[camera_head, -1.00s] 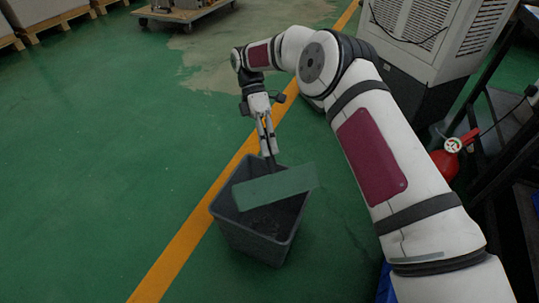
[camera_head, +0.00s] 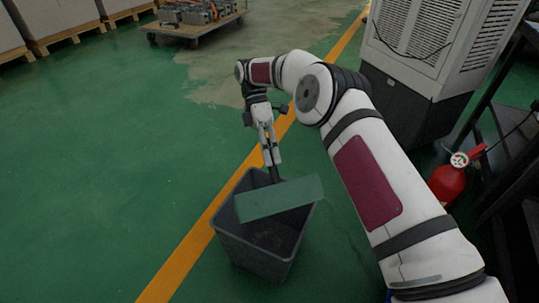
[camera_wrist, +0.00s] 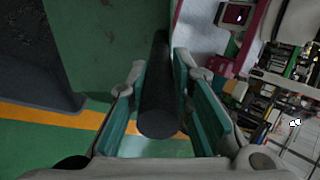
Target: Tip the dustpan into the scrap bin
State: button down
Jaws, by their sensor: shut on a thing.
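The dustpan (camera_head: 280,199) is a flat green pan with a dark handle. In the head view it is held over the dark grey scrap bin (camera_head: 252,254), tilted, and hides part of the opening. My gripper (camera_head: 272,162) is above the bin, shut on the dustpan's handle. In the wrist view the dark round handle (camera_wrist: 160,95) lies between the green-padded fingers (camera_wrist: 160,105), and the green pan (camera_wrist: 95,45) shows beyond. The bin's dark side (camera_wrist: 35,60) shows at the left. I cannot see scrap clearly on the pan or in the bin.
A yellow floor line (camera_head: 196,238) runs behind the bin. A red extinguisher (camera_head: 447,182) and a dark rack (camera_head: 500,165) stand at the right, with a grey-white cabinet (camera_head: 430,50) behind. A loaded trolley (camera_head: 195,25) is at the back. The green floor at the left is clear.

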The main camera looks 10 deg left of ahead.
aim_at(270, 145)
dwell(0.4)
jog(key=shift+r+t+p, duration=0.5)
jog(key=shift+r+p, duration=0.3)
notch_tip(270, 145, up, 2)
jog(key=shift+t+y+p, duration=0.7)
jog(key=shift+t, duration=0.5)
notch_tip(270, 145, up, 2)
jog(key=shift+r+t+y+b, duration=0.1)
jog(key=shift+t+y+b, duration=0.35)
jog(key=shift+t, duration=0.75)
jog(key=shift+r+t+y+b, duration=0.75)
jog(key=shift+r+t+b, duration=0.15)
jog(key=shift+r+t, duration=0.35)
jog(key=shift+f, duration=0.1)
jog(key=shift+d, duration=0.1)
